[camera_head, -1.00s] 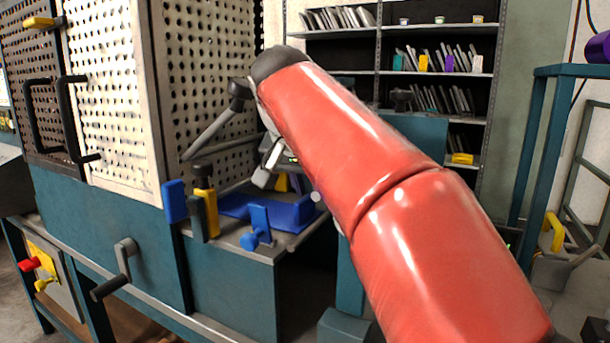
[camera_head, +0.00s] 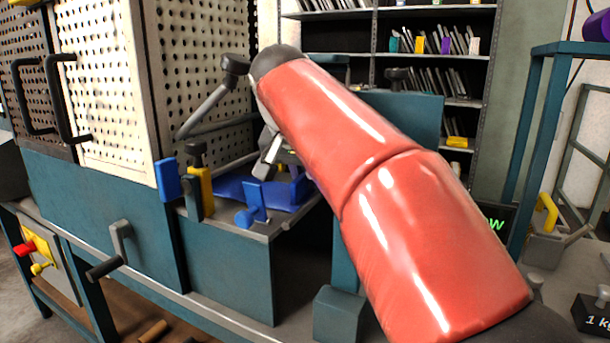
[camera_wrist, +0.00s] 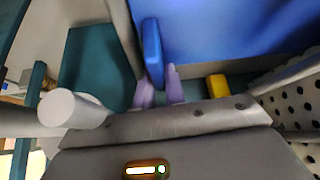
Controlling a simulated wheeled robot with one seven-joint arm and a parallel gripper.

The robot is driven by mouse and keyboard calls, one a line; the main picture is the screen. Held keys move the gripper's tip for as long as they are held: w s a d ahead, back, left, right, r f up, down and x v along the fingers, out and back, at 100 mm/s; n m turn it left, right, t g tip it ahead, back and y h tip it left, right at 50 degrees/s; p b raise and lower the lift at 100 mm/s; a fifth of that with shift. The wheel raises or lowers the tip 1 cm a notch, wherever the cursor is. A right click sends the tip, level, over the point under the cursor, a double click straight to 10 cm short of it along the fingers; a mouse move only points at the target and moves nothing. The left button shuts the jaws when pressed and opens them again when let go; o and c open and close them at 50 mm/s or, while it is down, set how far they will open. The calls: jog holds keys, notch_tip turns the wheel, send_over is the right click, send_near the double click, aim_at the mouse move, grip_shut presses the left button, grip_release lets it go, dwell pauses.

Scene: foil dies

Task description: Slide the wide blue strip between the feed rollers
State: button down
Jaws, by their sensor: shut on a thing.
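The wide blue strip (camera_head: 232,188) lies flat on the bench ledge beside the perforated cabinet. It fills the upper right of the wrist view (camera_wrist: 240,25). In the wrist view, my gripper (camera_wrist: 159,88) has its two purple fingers on either side of an upright blue tab (camera_wrist: 152,50), shut on it. The tab stands at the strip's left side and seems to belong to it; the join is not clear. I cannot make out the feed rollers clearly.
A blue lever (camera_head: 252,205) stands at the ledge's front edge. Blue (camera_head: 167,180) and yellow (camera_head: 201,190) blocks stand at the cabinet corner. Another crank (camera_head: 108,262) sticks out below.

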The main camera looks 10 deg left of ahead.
jog(key=shift+w, duration=0.1)
jog(key=shift+w+a+p, duration=0.25)
jog(key=shift+a+p, duration=0.25)
jog(key=shift+w+a+p, duration=0.25)
jog(key=shift+a+p, duration=0.2)
jog(key=shift+w+a, duration=0.4)
jog(key=shift+a, duration=0.25)
jog(key=shift+w+a, duration=0.4)
jog(key=shift+a, duration=0.3)
jog(key=shift+w+a, duration=0.4)
jog(key=shift+a, duration=0.25)
jog(key=shift+w, duration=0.1)
jog(key=shift+w+a, duration=0.15)
jog(key=shift+w, duration=0.3)
dwell(0.7)
